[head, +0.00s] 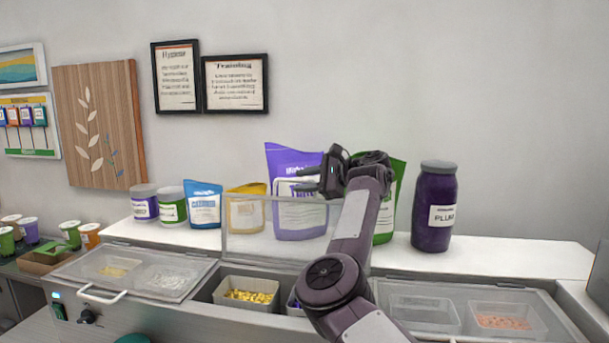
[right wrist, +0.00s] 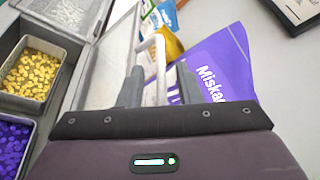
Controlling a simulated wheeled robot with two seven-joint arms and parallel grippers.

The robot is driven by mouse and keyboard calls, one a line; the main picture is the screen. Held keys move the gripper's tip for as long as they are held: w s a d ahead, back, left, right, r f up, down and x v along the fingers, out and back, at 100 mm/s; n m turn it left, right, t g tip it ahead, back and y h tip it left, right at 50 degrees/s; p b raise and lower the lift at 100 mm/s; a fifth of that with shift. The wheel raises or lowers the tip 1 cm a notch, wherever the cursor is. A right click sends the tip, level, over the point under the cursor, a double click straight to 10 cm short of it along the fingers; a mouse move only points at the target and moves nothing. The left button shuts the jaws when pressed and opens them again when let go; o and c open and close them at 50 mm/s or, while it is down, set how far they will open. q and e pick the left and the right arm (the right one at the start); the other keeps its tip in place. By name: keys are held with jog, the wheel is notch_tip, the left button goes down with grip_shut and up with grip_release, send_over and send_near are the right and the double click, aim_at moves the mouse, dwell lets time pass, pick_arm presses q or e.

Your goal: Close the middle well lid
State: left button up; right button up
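The middle well lid (head: 275,232) is a clear framed panel standing raised behind its open well in the head view. It also shows in the right wrist view (right wrist: 108,60), with its white handle (right wrist: 159,62). My right gripper (head: 306,180) is at the lid's upper edge, its fingers pointing left. In the right wrist view, the fingers of my right gripper (right wrist: 158,84) are apart, one on each side of the handle bar; contact cannot be told. The open well holds a tub of yellow pieces (head: 250,296) and a tub of purple pieces (right wrist: 12,140). My left gripper is out of view.
The left well lid (head: 140,270) and right well lid (head: 475,305) lie shut. Behind the raised lid stand a purple pouch (head: 290,160), a yellow pouch (head: 246,208) and a green pouch (head: 393,200). A dark purple jar (head: 434,210) stands to the right.

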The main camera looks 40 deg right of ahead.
jog(key=shift+w+d+f, duration=0.1)
jog(key=shift+w+f, duration=0.05)
jog(key=shift+w, duration=0.1)
jog(key=shift+s, duration=0.2)
jog(key=c, duration=0.4)
grip_shut()
jog(key=shift+a+f+b, duration=0.1)
jog(key=shift+a+b, duration=0.15)
jog(key=shift+b, duration=0.3)
jog(key=s+a+f+n+t+b, duration=0.1)
jog(key=s+a+n+b, duration=0.4)
jog(key=b, duration=1.8)
jog(key=shift+s+a+f+n+t+h, duration=0.35)
jog(key=shift+s+a+t, duration=0.55)
jog(key=shift+s+a, duration=1.75)
jog(key=shift+w+a, duration=0.55)
